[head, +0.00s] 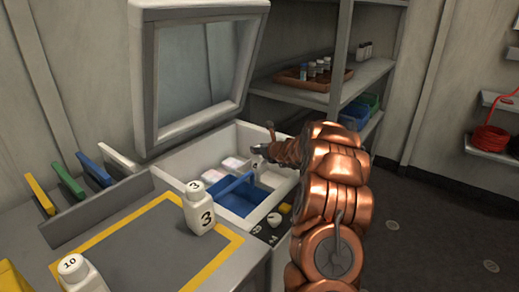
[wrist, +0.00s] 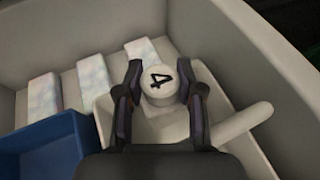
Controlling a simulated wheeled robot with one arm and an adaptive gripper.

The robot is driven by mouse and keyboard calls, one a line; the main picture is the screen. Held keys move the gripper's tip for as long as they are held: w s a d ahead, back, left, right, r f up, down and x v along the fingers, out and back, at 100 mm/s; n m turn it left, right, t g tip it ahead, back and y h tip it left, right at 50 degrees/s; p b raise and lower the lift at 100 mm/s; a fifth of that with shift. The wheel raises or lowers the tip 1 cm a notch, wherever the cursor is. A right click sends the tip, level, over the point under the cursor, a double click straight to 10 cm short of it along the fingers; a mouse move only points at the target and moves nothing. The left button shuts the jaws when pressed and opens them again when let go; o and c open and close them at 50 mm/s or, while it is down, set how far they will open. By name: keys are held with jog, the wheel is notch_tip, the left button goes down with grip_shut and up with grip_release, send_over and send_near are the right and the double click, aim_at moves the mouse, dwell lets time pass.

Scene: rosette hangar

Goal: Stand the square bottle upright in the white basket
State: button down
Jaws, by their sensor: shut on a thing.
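My gripper (wrist: 160,88) is shut on a white bottle with a round cap marked 4 (wrist: 158,84). In the head view my gripper (head: 262,150) reaches into the open white chest, with part of the bottle (head: 257,163) showing below it. The white basket (wrist: 215,128) lies under the gripper in the wrist view, its white handle at the right. The bottle is over or within this basket; its lower part is hidden, so I cannot tell whether it touches the floor. The cap faces the wrist camera.
A blue basket (wrist: 48,150) sits beside the white one, also in the head view (head: 232,198). White packages (wrist: 90,80) lie behind. Bottles marked 3 (head: 200,212) and 10 (head: 80,274) stand on the grey counter. The chest's glass lid (head: 200,65) is raised.

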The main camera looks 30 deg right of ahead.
jog(key=c, duration=0.7)
grip_release()
jog(key=shift+r, duration=0.2)
jog(key=shift+r+p, duration=0.6)
jog(key=shift+p, duration=0.05)
jog(key=shift+s+r, duration=0.1)
jog(key=shift+s, duration=0.6)
jog(key=shift+b+v, duration=0.4)
jog(key=shift+v, duration=4.85)
